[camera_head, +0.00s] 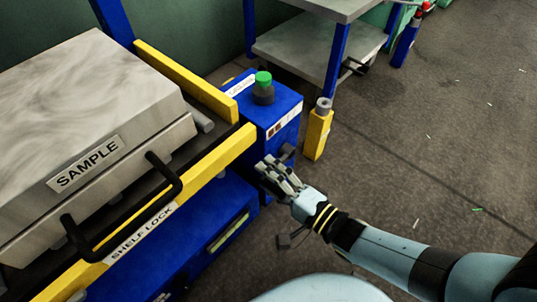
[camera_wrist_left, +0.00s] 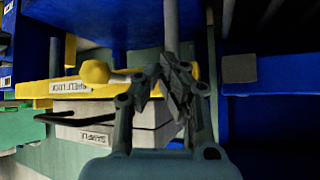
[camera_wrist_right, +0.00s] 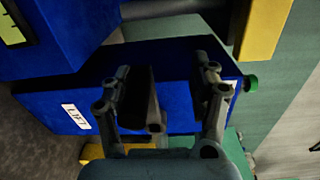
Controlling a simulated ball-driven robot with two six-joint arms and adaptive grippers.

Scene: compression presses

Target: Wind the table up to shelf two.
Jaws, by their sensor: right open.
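The table (camera_head: 196,125) is a shelf with yellow edge bars, carrying a grey block (camera_head: 85,120) labelled SAMPLE. A black handle (camera_head: 168,190) and a SHELF LOCK label are at its front. A blue box (camera_head: 280,115) with a green button stands at its right end. In the right wrist view a dark handle (camera_wrist_right: 150,100) sticks out from the blue face near a LIFT label (camera_wrist_right: 76,117). My right gripper (camera_head: 272,168) is open, its fingers either side of this handle; contact cannot be told. My left gripper (camera_wrist_left: 170,75) has its fingertips together, with nothing visibly held.
A yellow post (camera_head: 317,130) with a grey top stands right of the blue box. A grey-shelved blue rack (camera_head: 318,55) is at the back. The floor (camera_head: 420,150) to the right is largely clear. In the left wrist view, yellow and blue frame parts (camera_wrist_left: 270,75) are close by.

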